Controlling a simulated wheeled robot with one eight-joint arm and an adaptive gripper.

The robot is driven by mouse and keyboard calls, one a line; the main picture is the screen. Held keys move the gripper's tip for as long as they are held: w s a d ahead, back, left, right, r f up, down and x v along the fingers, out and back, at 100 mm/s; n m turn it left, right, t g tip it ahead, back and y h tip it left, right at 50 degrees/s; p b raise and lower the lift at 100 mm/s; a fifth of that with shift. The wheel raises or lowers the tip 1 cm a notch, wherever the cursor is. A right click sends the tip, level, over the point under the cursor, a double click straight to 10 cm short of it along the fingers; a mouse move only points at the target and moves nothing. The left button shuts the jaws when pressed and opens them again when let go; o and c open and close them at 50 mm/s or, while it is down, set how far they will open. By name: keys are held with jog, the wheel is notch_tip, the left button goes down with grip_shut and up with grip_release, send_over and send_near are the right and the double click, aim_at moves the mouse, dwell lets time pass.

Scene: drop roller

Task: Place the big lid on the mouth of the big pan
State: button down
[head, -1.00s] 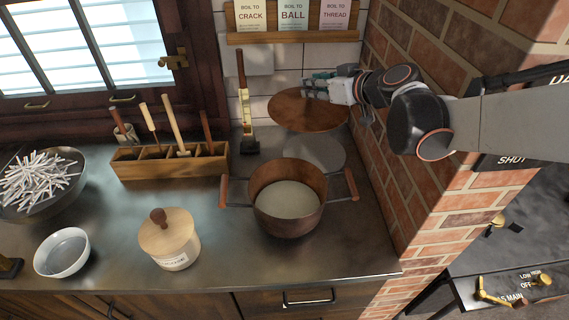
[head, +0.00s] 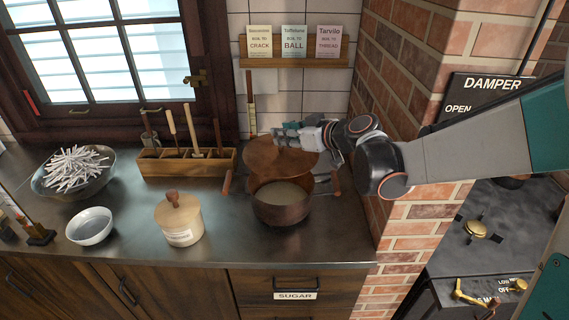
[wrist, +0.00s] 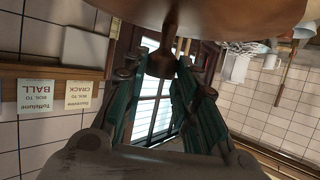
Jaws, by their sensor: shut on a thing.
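The big pan (head: 281,210) is a copper pot with two side handles, standing upright on the counter with pale contents inside. The big lid (head: 268,158) is a wide copper disc, held above the counter and overlapping the pan's back rim in the head view. I cannot tell whether lid and pan touch. My gripper (head: 284,138) is at the lid's top, shut on its knob. In the wrist view the lid's surface (wrist: 190,14) fills the top edge, and its knob (wrist: 160,60) sits between my fingertips (wrist: 157,72). The pan is not visible in the wrist view.
A brick wall (head: 410,130) stands close right of the pan. A wooden tool box (head: 187,163) and thermometer (head: 251,115) stand behind and left. A lidded sugar jar (head: 180,222), white bowl (head: 90,227) and bowl of white sticks (head: 75,170) are at left.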

aim_at(286, 164)
notch_tip(286, 164, down, 10)
jog(key=b, duration=0.2)
jog(key=shift+f+b, duration=0.1)
jog(key=shift+b, duration=0.3)
jog(key=shift+w+f, duration=0.1)
jog(key=shift+f, duration=0.15)
jog(key=c, duration=1.3)
grip_release()
jog(key=shift+r, duration=0.2)
